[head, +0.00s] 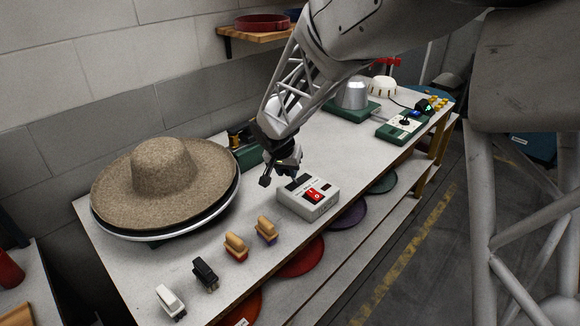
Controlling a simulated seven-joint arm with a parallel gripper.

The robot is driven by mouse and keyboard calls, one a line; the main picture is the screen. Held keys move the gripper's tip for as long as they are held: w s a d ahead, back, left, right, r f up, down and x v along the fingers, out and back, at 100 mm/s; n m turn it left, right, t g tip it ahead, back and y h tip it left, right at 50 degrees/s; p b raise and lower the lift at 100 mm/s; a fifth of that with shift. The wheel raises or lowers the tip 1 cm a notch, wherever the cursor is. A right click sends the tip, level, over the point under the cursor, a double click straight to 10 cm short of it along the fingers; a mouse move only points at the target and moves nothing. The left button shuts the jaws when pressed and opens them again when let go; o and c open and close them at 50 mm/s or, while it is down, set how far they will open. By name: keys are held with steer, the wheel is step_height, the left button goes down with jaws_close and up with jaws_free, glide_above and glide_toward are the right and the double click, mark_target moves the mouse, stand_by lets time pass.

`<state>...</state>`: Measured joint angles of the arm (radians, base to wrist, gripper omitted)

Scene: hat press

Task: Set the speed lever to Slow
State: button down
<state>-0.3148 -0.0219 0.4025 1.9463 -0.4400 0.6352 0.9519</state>
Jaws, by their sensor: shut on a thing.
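A light grey control box (321,209) stands on the table near its front edge. It has a red rocker switch (313,195) and dark slots on its top. My gripper (291,177) points down at the back left part of this top. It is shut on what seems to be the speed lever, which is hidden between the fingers. The lever's setting and the small lettering on the box cannot be read.
A wide tan hat (162,172) lies on a round base at the left. Several small brushes, such as a white one (171,301), line the front edge. Behind stand a metal hat block (353,94) and a green-based control unit (398,135). Coloured discs lie on the shelf below.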

steer(key=shift+s+a+f, duration=0.1)
steer(key=shift+a+f, duration=0.05)
steer(key=shift+a, duration=0.05)
stand_by(0.3)
steer(key=c, duration=0.9)
jaws_free()
steer(key=shift+o, duration=0.2)
steer(key=v, duration=0.7)
steer(key=shift+r, duration=0.4)
steer(key=shift+s, duration=0.15)
